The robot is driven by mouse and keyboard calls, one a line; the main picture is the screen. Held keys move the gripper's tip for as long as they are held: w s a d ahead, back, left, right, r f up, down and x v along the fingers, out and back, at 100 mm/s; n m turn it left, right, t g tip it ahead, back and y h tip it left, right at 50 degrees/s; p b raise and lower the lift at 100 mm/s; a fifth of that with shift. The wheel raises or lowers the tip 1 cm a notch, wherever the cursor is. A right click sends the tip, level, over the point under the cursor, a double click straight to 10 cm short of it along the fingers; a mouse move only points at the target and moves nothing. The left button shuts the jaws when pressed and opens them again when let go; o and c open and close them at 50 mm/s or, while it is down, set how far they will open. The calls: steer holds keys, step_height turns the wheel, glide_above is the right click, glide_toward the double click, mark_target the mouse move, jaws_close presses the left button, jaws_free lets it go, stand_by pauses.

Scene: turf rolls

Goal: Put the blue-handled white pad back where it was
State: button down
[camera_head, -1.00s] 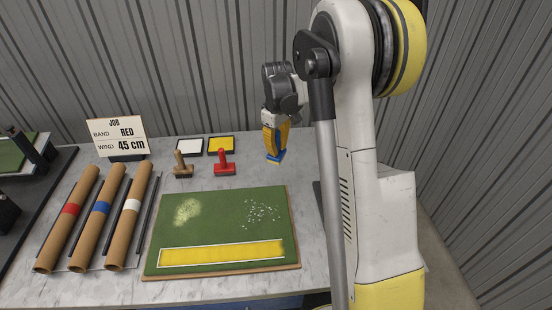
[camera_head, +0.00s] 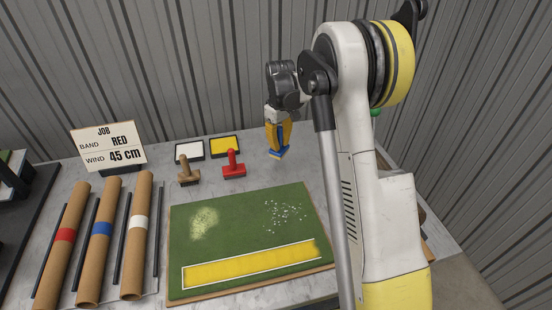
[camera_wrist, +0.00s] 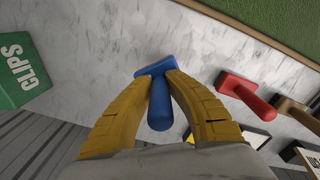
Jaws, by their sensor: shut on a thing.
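My gripper (camera_head: 278,147) is shut on the blue handle of the pad (camera_head: 278,154), at the back of the table to the right of the red-handled tool (camera_head: 233,165). In the wrist view the yellow fingers of my gripper (camera_wrist: 160,82) close around the upright blue handle (camera_wrist: 160,108), with the blue block (camera_wrist: 156,68) beyond it. The pad's underside is hidden, so I see no white on it. I cannot tell whether it touches the tabletop.
A wooden-handled tool (camera_head: 187,173) stands left of the red one. White (camera_head: 189,150) and yellow (camera_head: 224,147) trays lie behind them. The green turf (camera_head: 245,230) lies in front. A green CLIPS box (camera_wrist: 22,76) is left in the wrist view. Bare marble surrounds the pad.

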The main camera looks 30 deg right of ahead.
mark_target(276, 154)
steer(key=shift+w+a+f, duration=0.15)
steer(key=shift+a+f, duration=0.3)
steer(key=shift+a, duration=0.15)
step_height(276, 154, down, 4)
steer(key=shift+b, duration=1)
steer(key=shift+r, duration=0.1)
steer(key=c, duration=1.4)
jaws_free()
